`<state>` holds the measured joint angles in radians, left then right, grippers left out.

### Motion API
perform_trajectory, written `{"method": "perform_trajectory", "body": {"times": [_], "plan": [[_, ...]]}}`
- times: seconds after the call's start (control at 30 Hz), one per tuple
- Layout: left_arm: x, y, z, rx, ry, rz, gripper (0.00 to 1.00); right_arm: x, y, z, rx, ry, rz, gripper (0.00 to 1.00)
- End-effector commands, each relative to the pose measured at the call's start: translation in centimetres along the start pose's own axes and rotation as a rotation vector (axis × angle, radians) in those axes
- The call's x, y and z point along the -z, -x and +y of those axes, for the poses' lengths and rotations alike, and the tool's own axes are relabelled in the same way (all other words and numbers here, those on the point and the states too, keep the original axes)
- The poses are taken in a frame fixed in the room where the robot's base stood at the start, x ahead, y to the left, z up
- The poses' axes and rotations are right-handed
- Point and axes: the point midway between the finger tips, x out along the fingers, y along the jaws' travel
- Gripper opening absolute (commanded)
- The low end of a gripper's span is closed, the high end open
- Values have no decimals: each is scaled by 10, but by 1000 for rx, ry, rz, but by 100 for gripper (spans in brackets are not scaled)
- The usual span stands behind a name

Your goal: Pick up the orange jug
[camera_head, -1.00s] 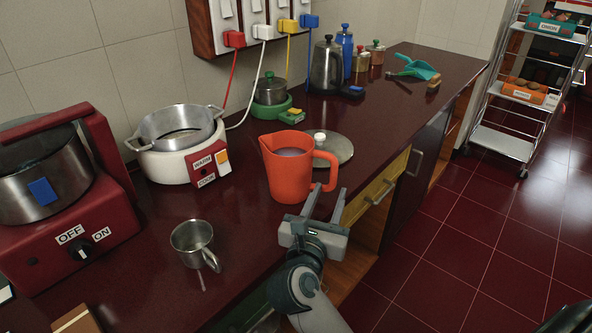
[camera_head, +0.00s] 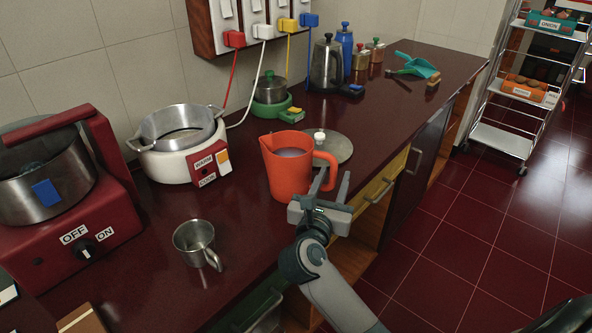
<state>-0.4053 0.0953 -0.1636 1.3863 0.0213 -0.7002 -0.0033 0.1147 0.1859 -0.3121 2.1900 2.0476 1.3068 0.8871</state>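The orange jug (camera_head: 287,168) stands upright on the dark red counter (camera_head: 160,245), its handle on the right side. My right gripper (camera_head: 331,183) is just in front of and to the right of the jug, with its two fingers spread apart. One finger is by the lower part of the handle; I cannot tell whether it touches. The other finger is further right, and nothing is gripped. My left gripper is not in view.
A steel mug (camera_head: 195,243) stands in front left of the jug. A white cooker with a pot (camera_head: 166,165) is behind left. A round lid (camera_head: 336,147) lies behind the handle.

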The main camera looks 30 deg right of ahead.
Motion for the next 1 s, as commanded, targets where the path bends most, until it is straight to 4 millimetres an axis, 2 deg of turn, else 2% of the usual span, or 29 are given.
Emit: {"method": "perform_trajectory", "body": {"times": [0.4, 0.53, 0.57, 1.0], "plan": [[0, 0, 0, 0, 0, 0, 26, 0, 0, 0, 0, 0, 0, 36], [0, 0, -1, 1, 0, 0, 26, 0, 0, 0, 0, 0, 0, 4], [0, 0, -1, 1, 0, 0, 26, 0, 0, 0, 0, 0, 0, 0], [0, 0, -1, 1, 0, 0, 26, 0, 0, 0, 0, 0, 0, 0]]}}
